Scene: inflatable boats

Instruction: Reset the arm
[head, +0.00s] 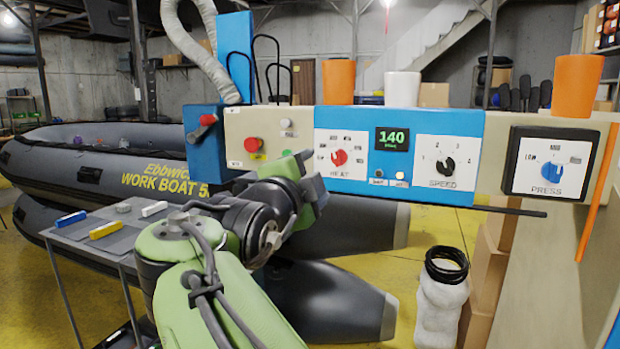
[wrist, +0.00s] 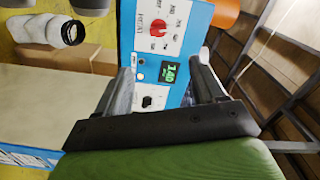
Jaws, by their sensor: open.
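My green and black arm (head: 215,265) rises from the bottom of the head view and bends toward the control panel (head: 465,120). My gripper (wrist: 166,68) shows in the wrist view with its two dark fingers spread apart and nothing between them. Past the fingers are the panel's red heat knob (wrist: 156,26), the green 140 display (wrist: 168,72) and the black speed knob (wrist: 147,101). In the head view my wrist is in front of the panel's lower left part, below the heat knob (head: 339,157); the fingertips cannot be made out clearly there.
Orange cups (head: 577,86) and a white cup (head: 402,89) stand on the panel's top. A grey work boat (head: 90,160) lies behind. A small table (head: 110,228) with coloured bars is at left. A white container (head: 441,310) with black rings stands at lower right.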

